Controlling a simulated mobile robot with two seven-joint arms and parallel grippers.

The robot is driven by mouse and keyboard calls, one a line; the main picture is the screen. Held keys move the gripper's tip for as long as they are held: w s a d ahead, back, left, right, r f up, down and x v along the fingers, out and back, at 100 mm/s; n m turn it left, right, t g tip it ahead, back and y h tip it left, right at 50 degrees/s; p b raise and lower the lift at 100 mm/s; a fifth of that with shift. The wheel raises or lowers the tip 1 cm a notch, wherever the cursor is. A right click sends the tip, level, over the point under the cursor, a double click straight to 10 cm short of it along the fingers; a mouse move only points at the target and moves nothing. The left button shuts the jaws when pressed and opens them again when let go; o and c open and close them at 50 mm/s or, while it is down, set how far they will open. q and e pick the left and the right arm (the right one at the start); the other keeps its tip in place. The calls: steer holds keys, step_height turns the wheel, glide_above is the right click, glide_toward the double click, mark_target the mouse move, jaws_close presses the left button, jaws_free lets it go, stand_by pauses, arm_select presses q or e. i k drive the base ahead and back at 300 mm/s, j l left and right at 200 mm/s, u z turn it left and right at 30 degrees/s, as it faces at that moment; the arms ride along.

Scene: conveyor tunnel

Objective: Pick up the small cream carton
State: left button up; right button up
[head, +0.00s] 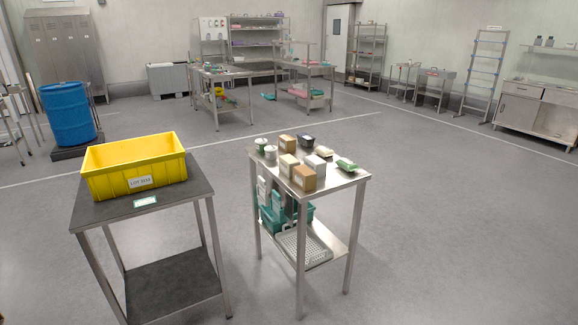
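A small cream carton (288,168) stands on the steel table (344,181) in the middle of the head view, toward the table's front left. A brown carton (305,179) stands close at its right front, and a pale grey-white carton (316,166) is to its right. A tan carton (287,144) stands behind it. A white lidded container (270,153) is at its left. Neither of my grippers is in view.
A green-and-white container (261,145), a dark item (306,141) and a green-and-white pack (346,164) share the tabletop. A yellow crate (137,168) sits on a dark-topped stand (165,205) at left. A gap of floor separates the two stands; open floor lies right.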

mark_target(284, 167)
steer(key=i+u, duration=0.25)
steer(key=i+j+u, duration=0.1)
steer(key=i+u, duration=0.2)
steer(key=i, duration=0.3)
steer(key=i+u, duration=0.25)
steer(key=i, duration=0.35)
